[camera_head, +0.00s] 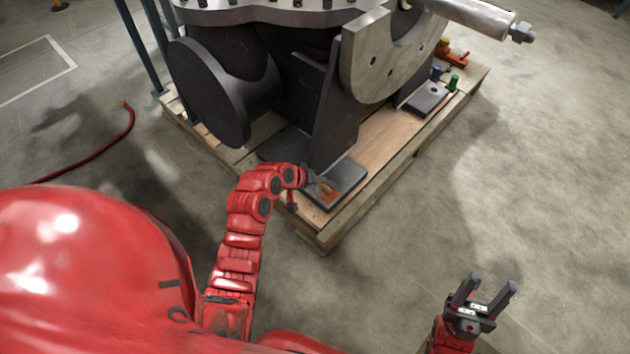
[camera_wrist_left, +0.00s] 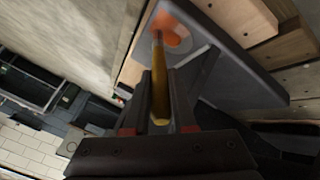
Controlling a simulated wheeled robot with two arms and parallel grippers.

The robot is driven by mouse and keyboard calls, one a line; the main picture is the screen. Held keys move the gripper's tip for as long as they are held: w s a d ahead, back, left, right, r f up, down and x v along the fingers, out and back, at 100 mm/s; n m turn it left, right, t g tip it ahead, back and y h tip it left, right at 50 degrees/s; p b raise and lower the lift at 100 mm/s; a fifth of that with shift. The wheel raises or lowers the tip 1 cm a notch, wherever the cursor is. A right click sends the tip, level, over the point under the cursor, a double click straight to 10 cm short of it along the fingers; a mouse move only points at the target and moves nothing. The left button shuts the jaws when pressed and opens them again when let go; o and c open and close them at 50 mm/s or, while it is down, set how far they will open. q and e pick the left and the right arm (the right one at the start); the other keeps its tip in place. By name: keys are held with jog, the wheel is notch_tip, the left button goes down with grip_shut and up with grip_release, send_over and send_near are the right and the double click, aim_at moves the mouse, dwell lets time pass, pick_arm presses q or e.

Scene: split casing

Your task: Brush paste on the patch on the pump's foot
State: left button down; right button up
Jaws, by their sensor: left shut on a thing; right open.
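The pump (camera_head: 300,75) is a large dark grey casing on a wooden pallet. Its near foot (camera_head: 349,174) is a flat dark plate with an orange-red patch (camera_head: 331,198). In the left wrist view the patch (camera_wrist_left: 182,26) lies near a corner of the foot (camera_wrist_left: 232,68). My left gripper (camera_head: 312,180) is shut on a brush with a yellow-brown handle (camera_wrist_left: 160,92), just over the foot. The brush tip points at the patch and overlaps it in view; I cannot tell whether it touches. My right gripper (camera_head: 493,284) is open and empty above the floor at lower right.
The pallet (camera_head: 325,236) edges the work area. A second foot (camera_head: 428,98) has small blue and green items (camera_head: 453,82) beside it, with an orange tool (camera_head: 455,58) behind. A red hose (camera_head: 115,142) lies on the floor at left. The concrete floor at right is clear.

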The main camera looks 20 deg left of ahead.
pick_arm(q)
jog(key=shift+w+a, duration=0.1)
jog(key=shift+w, duration=0.05)
jog(key=shift+s+f, duration=0.1)
jog(key=shift+s, duration=0.3)
jog(key=shift+w+f, duration=0.1)
jog(key=shift+f, duration=0.5)
jog(key=shift+w, duration=0.15)
